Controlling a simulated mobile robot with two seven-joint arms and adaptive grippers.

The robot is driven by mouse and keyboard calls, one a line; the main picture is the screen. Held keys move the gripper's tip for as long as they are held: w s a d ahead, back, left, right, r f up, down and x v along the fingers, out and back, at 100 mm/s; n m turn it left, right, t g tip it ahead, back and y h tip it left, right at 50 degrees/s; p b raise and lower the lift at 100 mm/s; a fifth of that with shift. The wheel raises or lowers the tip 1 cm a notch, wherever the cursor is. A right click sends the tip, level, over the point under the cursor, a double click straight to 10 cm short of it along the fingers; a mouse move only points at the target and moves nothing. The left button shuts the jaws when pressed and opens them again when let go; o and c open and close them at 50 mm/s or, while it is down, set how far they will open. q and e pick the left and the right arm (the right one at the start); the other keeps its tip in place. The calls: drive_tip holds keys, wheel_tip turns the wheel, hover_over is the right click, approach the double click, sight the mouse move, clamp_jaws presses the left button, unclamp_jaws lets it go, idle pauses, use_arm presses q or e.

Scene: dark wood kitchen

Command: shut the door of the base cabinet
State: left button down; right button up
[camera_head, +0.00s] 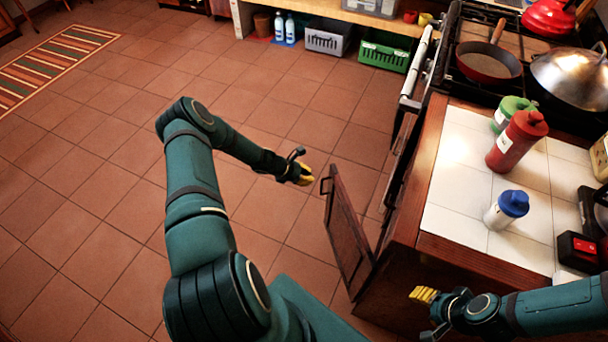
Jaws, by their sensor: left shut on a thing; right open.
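The base cabinet (410,285) is a dark wood unit under a white tiled counter at the right. Its wooden door (346,236) stands open, swung out over the floor, with a dark handle (325,187) near its free upper edge. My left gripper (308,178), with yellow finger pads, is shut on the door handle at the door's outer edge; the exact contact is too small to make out. My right gripper (423,314) is open and empty, low in front of the cabinet near the counter's front edge. The cabinet's inside is mostly hidden.
On the counter stand a red bottle (514,143), a green bottle (510,112) and a blue-capped bottle (506,210). A stove with a pan (488,62) and wok is beyond. Crates (384,52) sit under the far shelf. The tiled floor (100,170) at left is clear.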

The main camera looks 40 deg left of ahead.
sight(334, 179)
use_arm(q)
drive_tip(key=x, duration=0.2)
drive_tip(key=b+x, duration=0.1)
drive_tip(key=x, duration=0.1)
drive_tip(key=w+r+x, duration=0.1)
drive_tip(key=x, duration=0.2)
drive_tip(key=shift+d+r, duration=0.1)
drive_tip(key=shift+d, duration=0.25)
drive_tip(key=shift+w+d, duration=0.45)
drive_tip(key=shift+w, duration=0.15)
drive_tip(key=shift+r+b, duration=0.1)
drive_tip(key=shift+b, duration=0.2)
